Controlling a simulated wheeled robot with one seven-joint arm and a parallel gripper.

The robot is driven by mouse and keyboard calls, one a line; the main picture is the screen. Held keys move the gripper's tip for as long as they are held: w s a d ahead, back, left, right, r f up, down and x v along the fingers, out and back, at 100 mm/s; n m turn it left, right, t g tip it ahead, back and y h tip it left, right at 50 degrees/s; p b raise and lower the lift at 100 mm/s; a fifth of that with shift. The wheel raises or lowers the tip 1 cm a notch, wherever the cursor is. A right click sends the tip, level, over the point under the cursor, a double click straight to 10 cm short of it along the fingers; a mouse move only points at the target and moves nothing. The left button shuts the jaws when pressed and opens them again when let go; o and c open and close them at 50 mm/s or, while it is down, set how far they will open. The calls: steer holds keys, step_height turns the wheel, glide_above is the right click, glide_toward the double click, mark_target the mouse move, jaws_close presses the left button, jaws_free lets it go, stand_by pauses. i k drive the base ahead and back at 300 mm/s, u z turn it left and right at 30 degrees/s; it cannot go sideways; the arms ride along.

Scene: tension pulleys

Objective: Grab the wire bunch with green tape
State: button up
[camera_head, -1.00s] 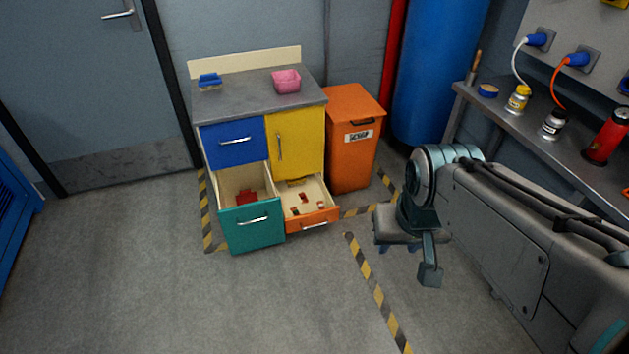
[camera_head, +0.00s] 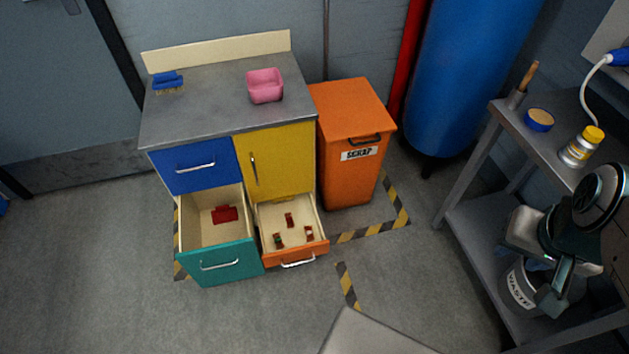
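Several small dark-red wire bunches lie apart in the open orange drawer (camera_head: 313,251) at the cabinet's lower right. The front-left bunch (camera_head: 278,240) shows a greenish band that looks like green tape. The front-right bunch (camera_head: 308,233) has a pale band. The back bunch (camera_head: 289,219) is too small for me to tell its band colour. My gripper (camera_head: 553,295) is at the right, pointing down in front of the metal bench and well to the right of the drawer. I see nothing in it, but its finger gap cannot be made out.
The open teal drawer (camera_head: 222,262) holds a red item (camera_head: 225,214). A pink bin (camera_head: 265,86) and a blue holder (camera_head: 167,81) stand on the cabinet. An orange scrap bin (camera_head: 350,145) stands beside it. The metal bench (camera_head: 480,208) and waste bucket (camera_head: 521,285) are at right.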

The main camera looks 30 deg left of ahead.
mark_target(278, 240)
steer(key=u, duration=0.4)
steer(key=i, duration=0.95)
steer(key=u, duration=1.25)
steer(key=i, duration=0.55)
steer(key=u, duration=0.55)
